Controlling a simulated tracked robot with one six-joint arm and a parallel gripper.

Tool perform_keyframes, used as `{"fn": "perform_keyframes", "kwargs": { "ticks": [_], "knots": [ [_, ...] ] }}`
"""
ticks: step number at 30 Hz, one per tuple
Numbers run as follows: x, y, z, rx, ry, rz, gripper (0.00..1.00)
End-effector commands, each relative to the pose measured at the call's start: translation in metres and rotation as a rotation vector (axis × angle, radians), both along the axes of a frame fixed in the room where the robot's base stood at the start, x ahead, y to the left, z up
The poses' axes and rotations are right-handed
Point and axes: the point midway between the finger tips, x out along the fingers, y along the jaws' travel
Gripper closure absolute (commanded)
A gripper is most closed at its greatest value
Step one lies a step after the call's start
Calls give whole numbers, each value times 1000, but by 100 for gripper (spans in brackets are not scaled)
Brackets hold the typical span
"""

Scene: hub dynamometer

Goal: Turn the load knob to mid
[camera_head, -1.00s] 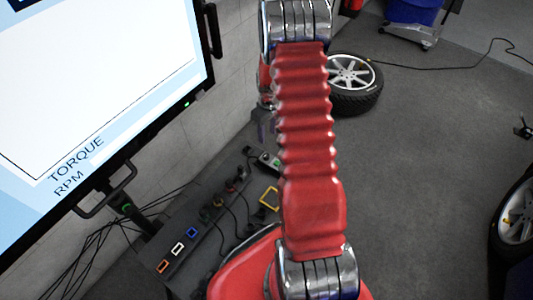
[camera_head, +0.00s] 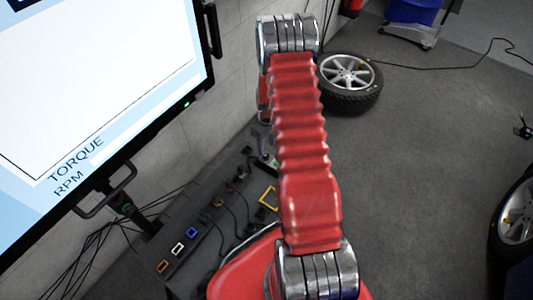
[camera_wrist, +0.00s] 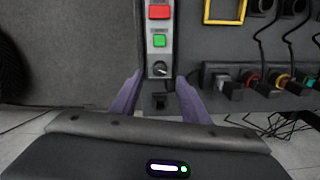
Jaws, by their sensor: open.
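A narrow grey control strip shows in the wrist view, with a red button (camera_wrist: 159,12), a green button (camera_wrist: 160,40) and a small round knob (camera_wrist: 160,69) in a line. The knob is dark with a light mark; its label is too small to read. My gripper (camera_wrist: 159,79) is open, with one purple finger on each side of the strip near the knob. Nothing is held between the fingers, and I cannot tell whether they touch the strip. In the head view the strip (camera_head: 271,162) is partly hidden by my arm.
A dark bench (camera_head: 180,247) with cables and coloured connectors runs along the wall. A yellow square frame (camera_wrist: 224,21) lies right of the strip. A large screen (camera_head: 100,90) stands at left.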

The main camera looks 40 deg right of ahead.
Motion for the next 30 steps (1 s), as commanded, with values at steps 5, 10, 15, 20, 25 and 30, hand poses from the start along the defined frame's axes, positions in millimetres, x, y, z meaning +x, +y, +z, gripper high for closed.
{"fn": "perform_keyframes", "kwargs": {
  "ticks": [5, 10, 15, 20, 25, 30],
  "knots": [
    [-1, 1, -25, 2, 2, 0, 58],
    [-1, 1, -45, 1, 1, 0, 58],
    [-1, 2, -57, 1, 1, 0, 58],
    [0, 2, -60, 0, 1, 0, 58],
    [-1, 2, -59, 0, 0, 0, 58],
    [-1, 2, -59, 0, 1, 0, 69]
  ]
}}
